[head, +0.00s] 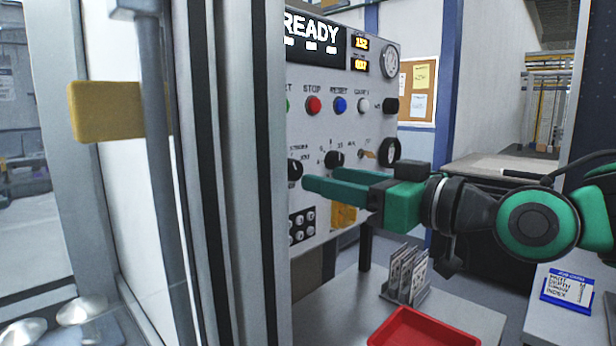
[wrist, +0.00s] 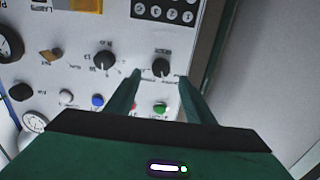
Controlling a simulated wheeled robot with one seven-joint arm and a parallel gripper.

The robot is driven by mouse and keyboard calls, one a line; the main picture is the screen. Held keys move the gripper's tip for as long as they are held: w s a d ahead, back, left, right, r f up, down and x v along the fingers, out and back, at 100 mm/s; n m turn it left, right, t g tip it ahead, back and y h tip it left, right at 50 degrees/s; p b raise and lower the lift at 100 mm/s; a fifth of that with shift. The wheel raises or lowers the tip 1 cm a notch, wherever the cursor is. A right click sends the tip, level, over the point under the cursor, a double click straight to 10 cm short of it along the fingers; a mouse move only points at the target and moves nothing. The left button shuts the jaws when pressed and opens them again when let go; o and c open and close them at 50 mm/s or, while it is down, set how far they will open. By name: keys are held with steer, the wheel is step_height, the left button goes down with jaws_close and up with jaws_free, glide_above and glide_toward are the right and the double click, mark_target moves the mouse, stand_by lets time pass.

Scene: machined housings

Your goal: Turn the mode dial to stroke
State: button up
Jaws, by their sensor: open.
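A black rotary dial (head: 294,170) with small word labels around it sits on the grey control panel (head: 312,215), partly cut off by the door frame in the head view. I take it for the mode dial; its lettering is too small to read surely. My green gripper (head: 319,178) is open and points at the panel. In the wrist view this dial (wrist: 161,67) appears between the two fingertips (wrist: 160,77), with a gap on each side. I cannot tell whether the tips reach around it. Its pointer setting is unclear.
A second black dial (head: 334,159) is close by on the panel. A button row includes a red button (head: 313,104) and a blue button (head: 340,104). The display (head: 313,35) reads READY. A red tray (head: 420,330) and card rack (head: 406,275) stand below. The door frame (head: 240,170) is at left.

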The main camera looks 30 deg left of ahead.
mark_target(298, 172)
steer(key=x, duration=0.6)
steer(key=shift+w+a+f, duration=0.1)
steer(key=shift+a, duration=0.25)
steer(key=shift+c, duration=0.7)
steer(key=c, duration=0.9)
